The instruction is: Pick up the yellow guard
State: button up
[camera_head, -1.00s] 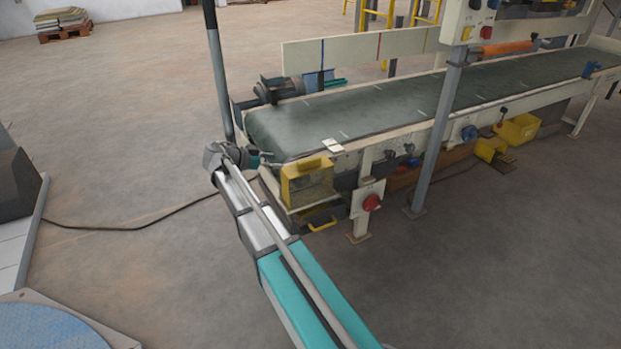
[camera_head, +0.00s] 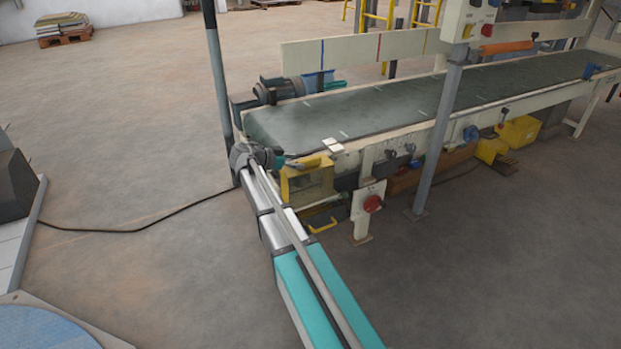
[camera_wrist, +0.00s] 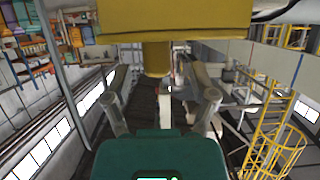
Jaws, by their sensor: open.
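The yellow guard (camera_head: 303,184) is a boxy yellow piece at the near left end of the conveyor. A small yellow tab stands on its top. My gripper (camera_head: 288,160) is at the guard's upper left side, close to this tab. In the wrist view, the guard (camera_wrist: 175,22) fills the top, and a narrow yellow part of it reaches down between the fingers of my gripper (camera_wrist: 158,82). The fingers are spread, with a gap visible on both sides of this part. I cannot tell whether a fingertip touches it.
The conveyor belt (camera_head: 400,105) runs back to the right. A grey post (camera_head: 440,135) stands in front of it, and a dark pole (camera_head: 217,75) rises beside its left end. A red button (camera_head: 373,203) is right of the guard. The floor at left is mostly clear, with a cable across it.

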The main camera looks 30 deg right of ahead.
aim_at(309, 163)
jog(key=shift+b+x, duration=1)
jog(key=shift+x, duration=1.6)
jog(key=shift+s, duration=0.1)
grip_shut()
